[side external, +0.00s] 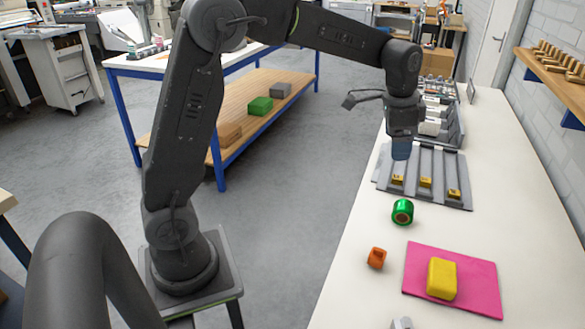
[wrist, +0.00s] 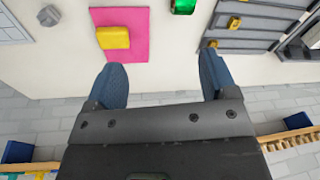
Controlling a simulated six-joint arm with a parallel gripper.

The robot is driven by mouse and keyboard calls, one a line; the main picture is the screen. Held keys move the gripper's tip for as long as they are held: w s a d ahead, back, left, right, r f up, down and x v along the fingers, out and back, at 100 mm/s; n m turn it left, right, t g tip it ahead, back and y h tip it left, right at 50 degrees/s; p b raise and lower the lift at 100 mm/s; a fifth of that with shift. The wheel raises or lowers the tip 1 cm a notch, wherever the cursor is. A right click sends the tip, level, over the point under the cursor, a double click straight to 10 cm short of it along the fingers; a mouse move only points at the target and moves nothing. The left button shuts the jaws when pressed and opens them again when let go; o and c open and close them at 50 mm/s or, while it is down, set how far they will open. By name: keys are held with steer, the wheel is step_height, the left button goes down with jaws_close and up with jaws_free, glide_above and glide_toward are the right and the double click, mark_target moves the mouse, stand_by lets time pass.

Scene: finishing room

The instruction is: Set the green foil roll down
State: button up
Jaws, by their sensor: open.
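The green foil roll (side external: 402,212) rests on the white bench top, between the grey slotted rack and the pink mat. One end of it, with an orange-brown core, faces the side camera. In the wrist view the roll (wrist: 183,6) is cut off by the top edge. My gripper (side external: 401,150) is raised above the bench and appears over the rack in the side view. In the wrist view its two blue fingers (wrist: 160,65) are wide apart with nothing between them. The roll is apart from the fingers.
A yellow block (side external: 441,278) sits on the pink mat (side external: 485,283). A small orange object (side external: 376,258) stands left of the mat. The grey rack (side external: 447,165) holds several brass pieces. Bare bench (side external: 520,220) lies right of the roll, and a wall shelf (side external: 555,68) runs along the wall.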

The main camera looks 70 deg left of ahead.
steer(key=s+d+r+n+t, duration=0.1)
steer(key=s+d+r+n, duration=0.15)
steer(key=s, duration=0.55)
steer(key=s+d+r+n+t, duration=0.1)
steer(key=s+r, duration=0.2)
steer(key=s, duration=0.4)
steer(key=s+f+n+t, duration=0.1)
steer(key=s+f+n, duration=0.1)
steer(key=s, duration=0.9)
steer(key=shift+d+f+t, duration=0.3)
steer(key=shift+d+f, duration=0.05)
steer(key=shift+f, duration=0.45)
